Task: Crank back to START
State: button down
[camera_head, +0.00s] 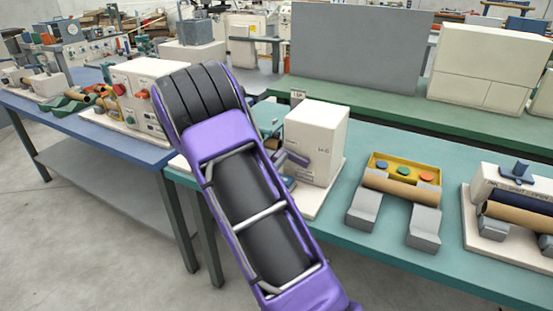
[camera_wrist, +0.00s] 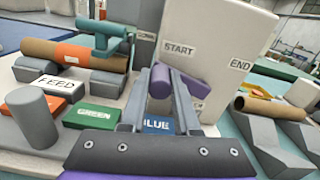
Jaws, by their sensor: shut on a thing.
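The white winder box (camera_head: 318,135) stands on the teal bench; its face fills the back of the wrist view (camera_wrist: 213,25). START (camera_wrist: 179,50) is marked left of centre and END (camera_wrist: 240,65) at the right edge. My gripper (camera_wrist: 172,83) is shut on a purple crank handle (camera_wrist: 182,88), just below and in front of the START mark. The crank's shaft and pointing direction are partly hidden by the fingers. In the head view my arm hides most of the gripper and the winder's left side.
Left of my gripper in the wrist view are a tube with an orange band (camera_wrist: 88,54), a teal handle (camera_wrist: 108,35), a FEED label (camera_wrist: 62,85), a grey post (camera_wrist: 32,118) and a green block (camera_wrist: 95,115). A blue block (camera_wrist: 158,124) sits under the fingers. Grey supports (camera_head: 365,208) stand right.

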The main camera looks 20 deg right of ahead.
jog(key=shift+r+m, duration=0.2)
jog(key=shift+m, duration=0.2)
jog(key=c, duration=0.6)
grip_release()
jog(key=shift+c, duration=0.2)
jog(key=v, duration=1.7)
jog(key=shift+s+p, duration=0.2)
jog(key=shift+p, duration=0.15)
jog(key=shift+a+f, duration=0.1)
